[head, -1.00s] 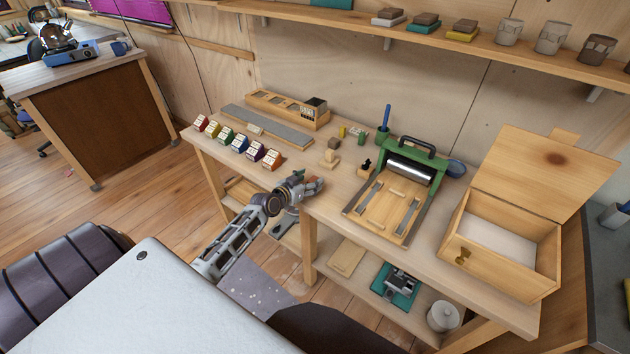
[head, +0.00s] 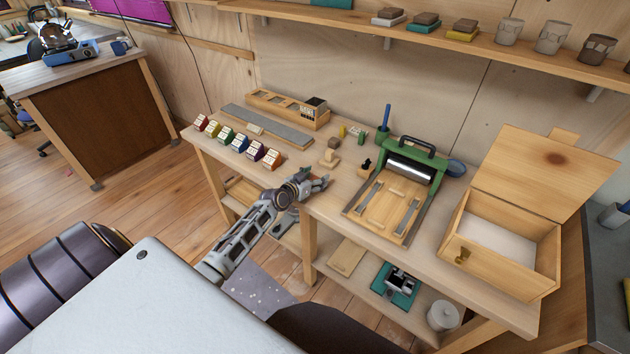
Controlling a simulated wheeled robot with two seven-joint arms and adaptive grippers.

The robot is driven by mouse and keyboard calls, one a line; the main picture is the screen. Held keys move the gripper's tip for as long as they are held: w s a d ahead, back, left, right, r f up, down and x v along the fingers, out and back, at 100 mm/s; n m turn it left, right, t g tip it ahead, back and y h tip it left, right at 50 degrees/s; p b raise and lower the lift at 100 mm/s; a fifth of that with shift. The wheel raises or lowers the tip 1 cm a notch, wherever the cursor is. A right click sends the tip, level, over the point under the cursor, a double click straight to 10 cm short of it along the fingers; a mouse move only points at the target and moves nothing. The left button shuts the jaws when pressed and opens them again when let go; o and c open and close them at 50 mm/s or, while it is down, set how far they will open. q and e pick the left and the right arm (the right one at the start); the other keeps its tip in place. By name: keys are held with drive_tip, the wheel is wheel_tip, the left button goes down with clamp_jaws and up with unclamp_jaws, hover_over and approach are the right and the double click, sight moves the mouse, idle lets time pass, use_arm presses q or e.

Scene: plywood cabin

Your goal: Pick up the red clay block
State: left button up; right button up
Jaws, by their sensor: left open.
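A row of small coloured blocks with pale tops stands along the left front of the workbench. The red block (head: 201,122) is at the far left end of the row. My left gripper (head: 325,180) is open and empty at the bench's front edge, right of the row and well apart from the red block. My right gripper is not in view.
Orange (head: 272,159) and purple blocks end the row nearest my left gripper. A grey slab (head: 266,127) and a wooden compartment tray (head: 285,108) lie behind. A green roller press (head: 410,165) and an open wooden box (head: 500,250) stand to the right.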

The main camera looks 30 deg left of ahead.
use_arm(q)
drive_tip(key=shift+c, duration=0.5)
drive_tip(key=c, duration=1.1)
drive_tip(key=shift+r, duration=0.1)
drive_tip(key=shift+r+p, duration=0.55)
drive_tip(key=shift+r, duration=4.4)
